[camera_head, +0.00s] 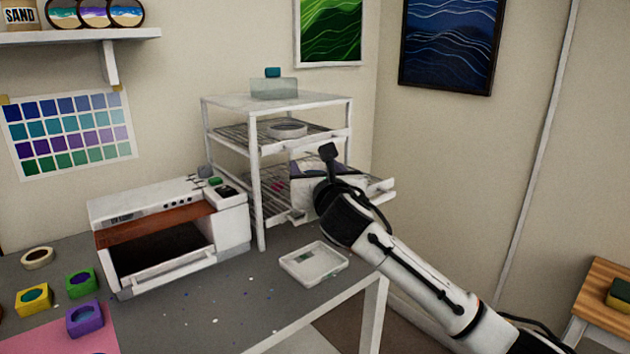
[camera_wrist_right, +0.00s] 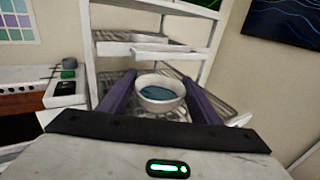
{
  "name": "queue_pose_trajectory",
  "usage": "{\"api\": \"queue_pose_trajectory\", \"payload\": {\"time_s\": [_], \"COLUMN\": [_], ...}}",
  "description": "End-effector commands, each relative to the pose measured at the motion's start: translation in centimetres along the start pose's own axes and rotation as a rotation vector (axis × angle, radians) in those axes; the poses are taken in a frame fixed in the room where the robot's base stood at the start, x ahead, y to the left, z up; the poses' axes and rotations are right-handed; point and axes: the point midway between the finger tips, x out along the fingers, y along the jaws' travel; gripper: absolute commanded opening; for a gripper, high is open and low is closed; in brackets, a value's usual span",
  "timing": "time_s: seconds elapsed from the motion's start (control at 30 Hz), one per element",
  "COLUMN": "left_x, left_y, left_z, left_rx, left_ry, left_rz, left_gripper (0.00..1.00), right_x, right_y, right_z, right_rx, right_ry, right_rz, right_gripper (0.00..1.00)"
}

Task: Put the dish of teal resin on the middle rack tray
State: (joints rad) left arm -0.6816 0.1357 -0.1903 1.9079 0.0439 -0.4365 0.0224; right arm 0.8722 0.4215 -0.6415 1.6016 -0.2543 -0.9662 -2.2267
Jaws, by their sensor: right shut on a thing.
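The dish of teal resin (camera_wrist_right: 160,97) is a pale round dish with dark teal inside. My right gripper (camera_head: 303,168) is shut on it, with a purple finger on each side in the right wrist view. In the head view the gripper is at the rack's front, and my wrist hides the dish. The white rack (camera_head: 257,190) stands at the table's back right. My left gripper is not in view.
A clear box (camera_head: 274,88) stands on the rack top. A white oven (camera_head: 165,240) is left of the rack. A shallow white tray (camera_head: 313,263) lies in front. Colored moulds (camera_head: 85,318) stand at the left.

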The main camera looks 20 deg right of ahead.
Motion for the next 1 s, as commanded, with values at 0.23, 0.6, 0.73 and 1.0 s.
{"api": "queue_pose_trajectory", "payload": {"time_s": [0.23, 0.6, 0.73, 1.0], "left_x": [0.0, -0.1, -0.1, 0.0], "left_y": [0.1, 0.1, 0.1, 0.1], "left_z": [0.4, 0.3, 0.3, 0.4], "left_rx": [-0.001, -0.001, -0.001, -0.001], "left_ry": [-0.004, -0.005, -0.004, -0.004], "left_rz": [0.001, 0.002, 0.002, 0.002], "left_gripper": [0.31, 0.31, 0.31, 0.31], "right_x": [0.1, 0.1, 0.1, 0.1], "right_y": [0.0, -0.1, -0.1, 0.0], "right_z": [-2.8, -3.1, -3.1, -2.7], "right_rx": [-0.001, 0.0, 0.0, 0.0], "right_ry": [0.001, 0.003, 0.003, 0.001], "right_rz": [-0.001, -0.001, -0.001, -0.001], "right_gripper": [0.34, 0.68, 0.76, 0.76]}}
